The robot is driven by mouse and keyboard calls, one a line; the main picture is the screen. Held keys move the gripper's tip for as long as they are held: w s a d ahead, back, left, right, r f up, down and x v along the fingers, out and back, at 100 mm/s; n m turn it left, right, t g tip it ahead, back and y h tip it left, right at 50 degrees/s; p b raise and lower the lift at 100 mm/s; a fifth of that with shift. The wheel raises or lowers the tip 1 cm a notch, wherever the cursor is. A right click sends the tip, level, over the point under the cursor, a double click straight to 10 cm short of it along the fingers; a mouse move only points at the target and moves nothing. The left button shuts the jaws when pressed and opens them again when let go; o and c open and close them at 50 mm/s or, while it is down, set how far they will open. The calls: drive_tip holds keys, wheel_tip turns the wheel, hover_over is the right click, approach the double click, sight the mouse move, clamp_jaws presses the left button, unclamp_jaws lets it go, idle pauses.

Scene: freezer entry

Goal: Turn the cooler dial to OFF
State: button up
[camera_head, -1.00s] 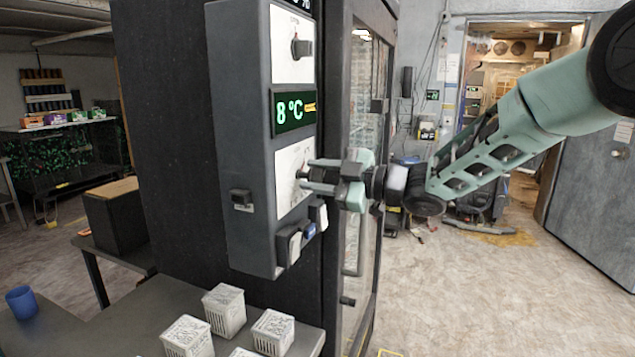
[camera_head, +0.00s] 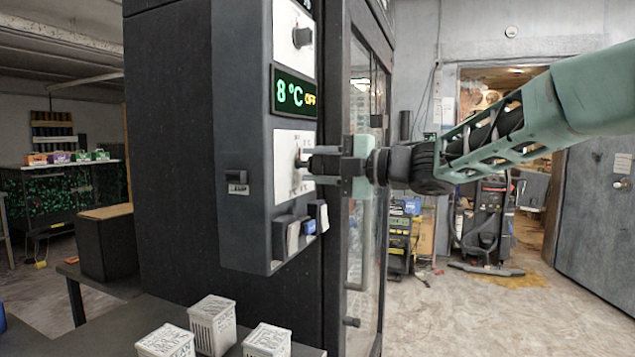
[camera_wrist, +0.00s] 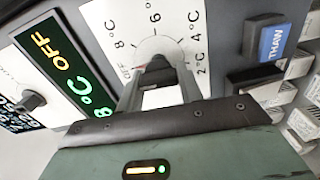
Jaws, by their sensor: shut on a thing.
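The cooler dial (camera_wrist: 156,66) is a dark knob on a white plate (camera_wrist: 188,28) marked 2 °C, 4, 6 and 8, with small red marks by the plate's left side. My gripper (camera_head: 308,165) comes in from the right with its two fingers level at the dial. In the wrist view my gripper (camera_wrist: 160,88) is shut on the dial, which partly hides its pointer. The green display (camera_head: 294,93) above the dial reads 8 °C and OFF in yellow; it also shows in the wrist view (camera_wrist: 62,68).
Another knob (camera_head: 302,37) sits above the display. A blue THAW button (camera_wrist: 272,42) and a lamp switch (camera_head: 237,177) are on the same grey panel (camera_head: 241,120). The floor to the right is open.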

drive_tip(key=shift+n+b, duration=0.35)
drive_tip(key=shift+n, duration=0.05)
drive_tip(key=o, duration=1)
drive_tip(key=b+v, duration=0.3)
drive_tip(key=v, duration=1.4)
drive_tip(key=shift+s+d, duration=0.1)
drive_tip(key=shift+d, duration=0.1)
